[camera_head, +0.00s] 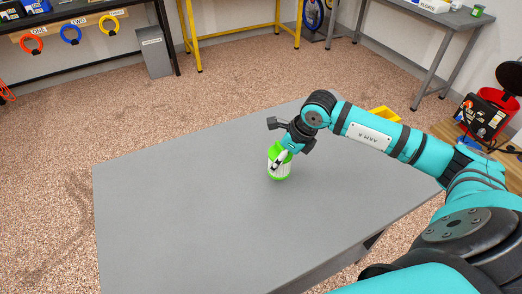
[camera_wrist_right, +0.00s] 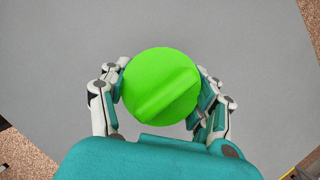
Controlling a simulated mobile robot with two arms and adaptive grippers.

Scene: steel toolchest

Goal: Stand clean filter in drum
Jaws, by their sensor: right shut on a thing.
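A filter (camera_head: 280,171), with a white ribbed body and bright green ends, is over the middle of the grey table. My right gripper (camera_head: 280,158) is shut around it from above. In the right wrist view, its round green cap (camera_wrist_right: 160,87), with a raised bar across it, sits between the fingers, which touch its sides. The filter looks upright, and I cannot tell whether its base touches the table. My left gripper is in neither view. I see nothing that is clearly a drum.
The grey table (camera_head: 170,200) is otherwise bare. A yellow bin (camera_head: 384,115) shows behind my right arm, beyond the table. A red container (camera_head: 497,98) and a black box (camera_head: 480,118) stand at the far right. A grey bin (camera_head: 155,53) stands at the back by a dark bench.

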